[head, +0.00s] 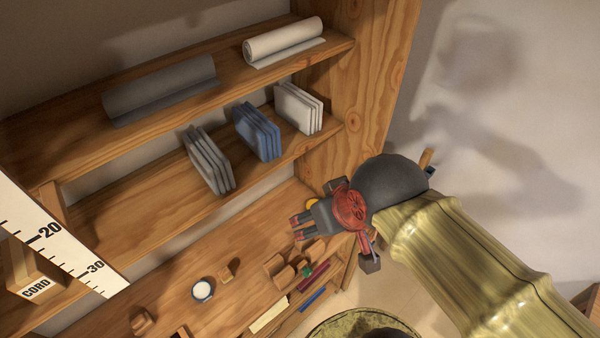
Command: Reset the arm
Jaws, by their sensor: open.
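My arm (465,255), in a ribbed yellow-green cover, reaches in from the lower right in the head view. It ends in a dark rounded wrist (392,183) and a red hub (351,208). My gripper (298,229) is beyond the hub, with grey fingers tipped in red pointing left. It is open, and I see nothing held between the fingers. In the picture it overlaps the right end of the wooden workbench (225,262), below the shelves. I cannot tell its height above the bench.
Wooden shelves (75,145) hold a grey roll (160,88), a white roll (284,40) and grey, blue (257,131) and white upright stacks. A ruler (55,240) and CORD box (35,275) are at left. A small white-topped cup (203,290) and wooden blocks (283,270) lie on the bench.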

